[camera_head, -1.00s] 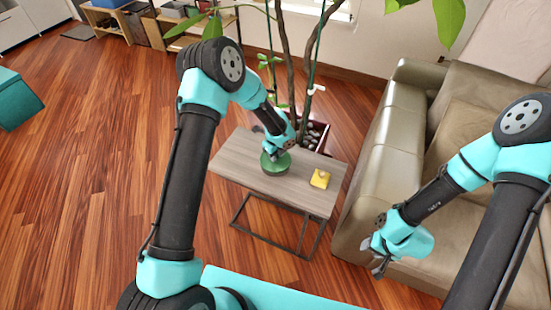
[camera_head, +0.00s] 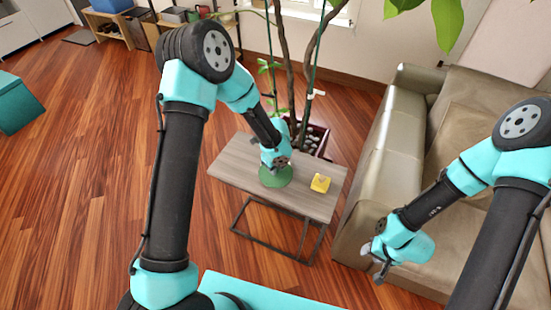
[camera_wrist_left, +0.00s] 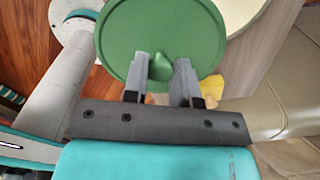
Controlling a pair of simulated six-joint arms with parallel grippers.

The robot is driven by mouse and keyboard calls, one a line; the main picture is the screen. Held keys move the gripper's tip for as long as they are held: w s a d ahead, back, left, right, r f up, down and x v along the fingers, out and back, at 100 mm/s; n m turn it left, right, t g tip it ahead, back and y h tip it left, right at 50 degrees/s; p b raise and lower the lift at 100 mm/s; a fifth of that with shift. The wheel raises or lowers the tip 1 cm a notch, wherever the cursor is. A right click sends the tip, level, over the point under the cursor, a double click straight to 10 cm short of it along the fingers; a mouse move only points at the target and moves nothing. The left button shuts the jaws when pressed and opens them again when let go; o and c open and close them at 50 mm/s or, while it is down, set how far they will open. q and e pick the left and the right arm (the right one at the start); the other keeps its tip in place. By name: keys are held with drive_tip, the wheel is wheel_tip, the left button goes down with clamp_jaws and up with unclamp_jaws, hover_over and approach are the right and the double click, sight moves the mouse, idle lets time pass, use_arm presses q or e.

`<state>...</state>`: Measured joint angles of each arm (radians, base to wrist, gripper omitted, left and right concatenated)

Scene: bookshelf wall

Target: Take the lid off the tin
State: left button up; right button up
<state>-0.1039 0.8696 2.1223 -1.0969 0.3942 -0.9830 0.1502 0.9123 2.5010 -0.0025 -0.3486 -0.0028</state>
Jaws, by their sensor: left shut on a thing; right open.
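The green round lid (camera_wrist_left: 185,30) fills the top middle of the left wrist view. My left gripper (camera_wrist_left: 162,66) is shut on its small knob. In the head view the green lid (camera_head: 277,179) shows below my left gripper (camera_head: 273,166), over the small table. A cream round shape (camera_wrist_left: 243,12), cut off by the frame, shows behind the lid's upper right edge; it may be the tin. The tin's body is hidden in the head view. My right gripper (camera_head: 374,263) is open and empty, in front of the sofa.
A yellow block (camera_head: 320,183) with a pale top stands on the grey wooden table (camera_head: 309,203), right of the lid. A potted plant (camera_head: 312,136) stands behind the table. The beige sofa (camera_head: 387,150) is to the right.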

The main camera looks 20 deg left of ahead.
sight(275, 186)
use_arm(q)
drive_tip(key=s, duration=0.2)
drive_tip(key=s+d, duration=0.1)
drive_tip(key=s, duration=0.2)
drive_tip(key=s+d+r, duration=0.1)
drive_tip(key=s, duration=0.2)
drive_tip(key=shift+s+d, duration=0.15)
drive_tip(key=shift+f, duration=0.1)
